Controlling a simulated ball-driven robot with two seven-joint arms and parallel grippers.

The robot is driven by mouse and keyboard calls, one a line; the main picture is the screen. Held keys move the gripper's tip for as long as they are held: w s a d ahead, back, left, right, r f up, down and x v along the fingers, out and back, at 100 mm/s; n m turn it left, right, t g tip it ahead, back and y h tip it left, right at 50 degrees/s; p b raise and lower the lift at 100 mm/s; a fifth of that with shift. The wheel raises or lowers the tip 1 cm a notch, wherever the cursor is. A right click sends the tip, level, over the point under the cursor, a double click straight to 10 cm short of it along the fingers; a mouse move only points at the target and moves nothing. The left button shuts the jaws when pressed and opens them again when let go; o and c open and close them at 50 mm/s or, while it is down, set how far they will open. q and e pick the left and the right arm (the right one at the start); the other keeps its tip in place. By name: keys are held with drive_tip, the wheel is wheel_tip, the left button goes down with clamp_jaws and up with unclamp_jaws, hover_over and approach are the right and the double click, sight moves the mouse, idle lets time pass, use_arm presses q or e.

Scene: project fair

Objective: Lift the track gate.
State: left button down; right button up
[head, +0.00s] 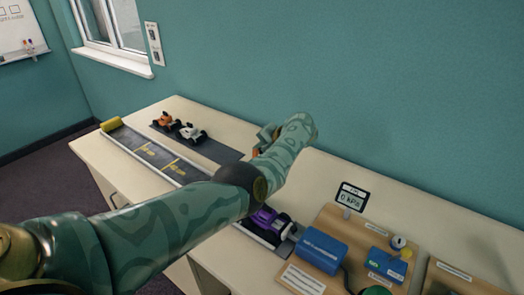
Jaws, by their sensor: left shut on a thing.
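The dark track (150,152) with yellow marks runs along the table from a yellow roll (111,124) at its left end, and passes under my left arm. My left gripper (259,150) is at the far side of the track, in the middle of the view. Its fingers are shut and mostly hidden behind my wrist and forearm. A small orange-brown bit shows at the fingers, likely part of the track gate; the rest of the gate is hidden. A purple car (268,219) sits on the track just right of my forearm. My right gripper is not in view.
An orange car (165,119) and a white car (190,132) stand on a dark mat behind the track. At right, a wooden board (345,223) bears a blue box (321,251) and a gauge display (352,197). The wall (400,90) closes off the back.

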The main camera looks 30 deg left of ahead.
use_arm(q)
drive_tip(key=shift+s+d+f, duration=0.1)
drive_tip(key=shift+f, duration=0.15)
drive_tip(key=c, duration=1.3)
unclamp_jaws()
drive_tip(key=p+v, duration=0.5)
drive_tip(key=v, duration=1.1)
drive_tip(key=shift+r, duration=0.2)
drive_tip(key=shift+w, duration=0.2)
